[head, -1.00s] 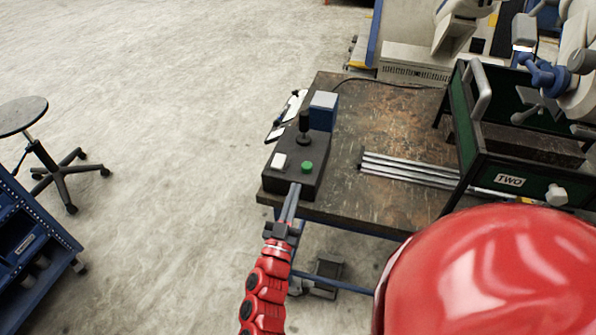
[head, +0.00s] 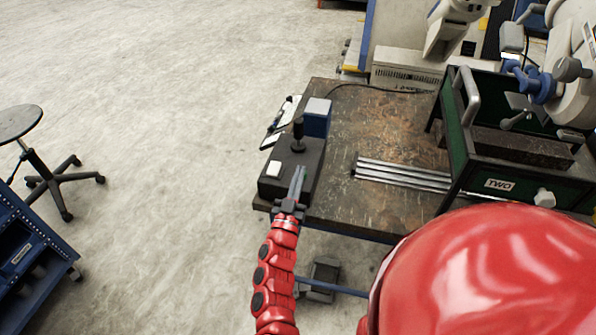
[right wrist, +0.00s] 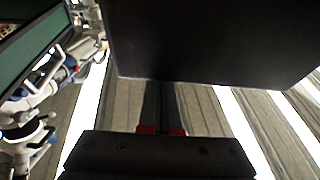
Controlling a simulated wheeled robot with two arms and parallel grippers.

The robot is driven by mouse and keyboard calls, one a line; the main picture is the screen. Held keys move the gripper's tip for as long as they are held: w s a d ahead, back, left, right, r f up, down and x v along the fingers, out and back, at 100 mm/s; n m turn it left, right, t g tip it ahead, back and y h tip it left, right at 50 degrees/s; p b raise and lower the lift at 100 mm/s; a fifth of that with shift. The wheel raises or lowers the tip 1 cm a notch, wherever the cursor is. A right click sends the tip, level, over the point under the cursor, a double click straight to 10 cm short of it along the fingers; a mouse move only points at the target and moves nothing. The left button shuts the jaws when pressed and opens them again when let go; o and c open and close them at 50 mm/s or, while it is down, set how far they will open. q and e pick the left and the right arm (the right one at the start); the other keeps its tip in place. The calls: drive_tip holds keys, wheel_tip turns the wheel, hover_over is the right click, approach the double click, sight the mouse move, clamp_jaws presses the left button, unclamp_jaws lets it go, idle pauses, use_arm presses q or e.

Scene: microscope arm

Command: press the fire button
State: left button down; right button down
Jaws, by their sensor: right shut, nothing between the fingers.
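The green round button is hidden behind my right gripper (head: 301,169). That gripper is shut and empty, its fingers over the near right part of the box; I cannot tell whether they touch it. In the right wrist view, a dark flat face (right wrist: 215,40) fills the upper middle, beyond the gripper's fingers. My left gripper is not in view.
The worn worktable (head: 335,205) carries metal rods (head: 400,174) and a green rack (head: 458,140) labelled TWO to the right. A stool (head: 20,122) and a blue cabinet (head: 25,245) stand at the left. The floor between is clear.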

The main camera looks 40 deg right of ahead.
drive_tip(key=shift+f, duration=0.3)
